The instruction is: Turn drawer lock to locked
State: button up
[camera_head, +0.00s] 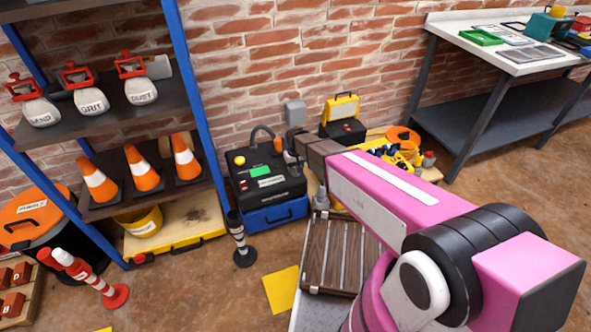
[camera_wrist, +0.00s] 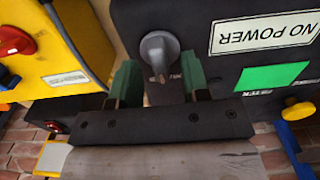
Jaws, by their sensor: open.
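A grey knob (camera_wrist: 159,52) with a small pointer sits on a dark panel (camera_wrist: 245,60) in the wrist view. The panel's labels appear upside down; lettering beside the knob is partly hidden by a finger. My gripper (camera_wrist: 158,75) is open, its green fingers on either side of the knob's lower end; I cannot tell whether they touch it. In the head view, the black unit (camera_head: 262,182) with a green screen stands on a blue drawer (camera_head: 276,217) against the wall. My arm's end reaches over its right side. The fingers are not clear there. I cannot make out a separate drawer lock.
A yellow panel with a red knob (camera_wrist: 14,41) is left of the dark panel in the wrist view. In the head view, a striped post (camera_head: 241,240) stands before the drawer, a shelf (camera_head: 110,100) left and a workbench (camera_head: 500,60) right.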

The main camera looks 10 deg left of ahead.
jog(key=shift+f, duration=0.55)
grip_shut()
